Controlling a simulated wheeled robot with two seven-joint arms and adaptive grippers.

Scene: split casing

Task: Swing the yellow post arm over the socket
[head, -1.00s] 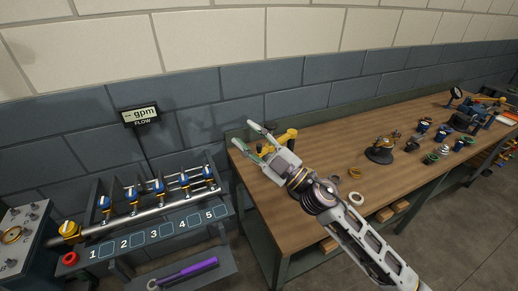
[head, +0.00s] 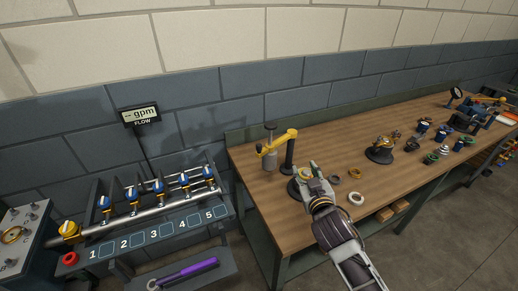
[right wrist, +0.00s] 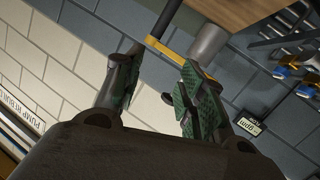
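The yellow post arm (head: 278,142) sits on top of a dark upright post (head: 288,158) at the left end of the bench. A grey cylinder with a dark top (head: 270,158) hangs or stands at its left end; I cannot tell which. A dark round piece (head: 293,188), possibly the socket, lies in front of the post, partly hidden by my right gripper. My right gripper (head: 308,169) is in front and right of the post, apart from the arm. In the right wrist view, its fingers (right wrist: 155,95) are spread and empty, with the yellow arm (right wrist: 168,50) beyond them. My left gripper is not in view.
Brass and white rings (head: 356,198) lie right of my right gripper. A brass-topped fixture (head: 381,151) and several small parts stand farther right on the wooden bench (head: 330,155). A numbered valve rack (head: 150,232) with a gpm display (head: 140,115) stands left.

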